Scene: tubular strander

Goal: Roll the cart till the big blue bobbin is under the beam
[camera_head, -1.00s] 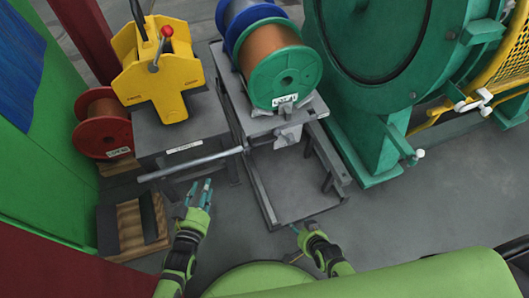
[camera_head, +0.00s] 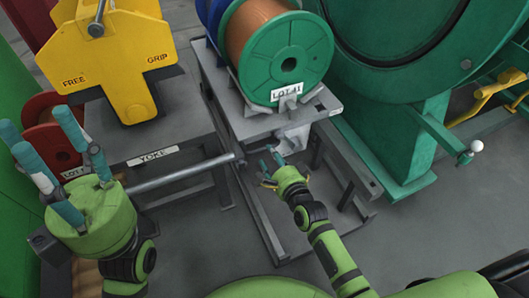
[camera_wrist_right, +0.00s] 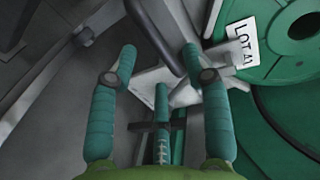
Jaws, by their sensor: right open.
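The grey cart (camera_head: 241,126) carries a copper-wound bobbin with a green front flange (camera_head: 287,62), labelled LOT 41. The blue bobbin (camera_head: 211,14) is behind it, mostly hidden and cut off by the top edge. No overhead beam can be made out. My right gripper (camera_head: 268,168) is open and empty by the cart's front, close to the pale bracket (camera_head: 292,138) below the deck. In the right wrist view, that bracket (camera_wrist_right: 150,82) lies beyond the spread fingers (camera_wrist_right: 160,66); contact is not clear. My left gripper (camera_head: 48,140) is open and raised at the left.
A yellow yoke (camera_head: 115,60) rests on a grey stand labelled YOKE (camera_head: 190,150), left of the cart. A grey bar (camera_head: 182,174) runs between stand and cart. A red bobbin (camera_head: 42,138) is far left. Green machinery (camera_head: 400,140) stands close right. Floor (camera_head: 440,220) is clear at front right.

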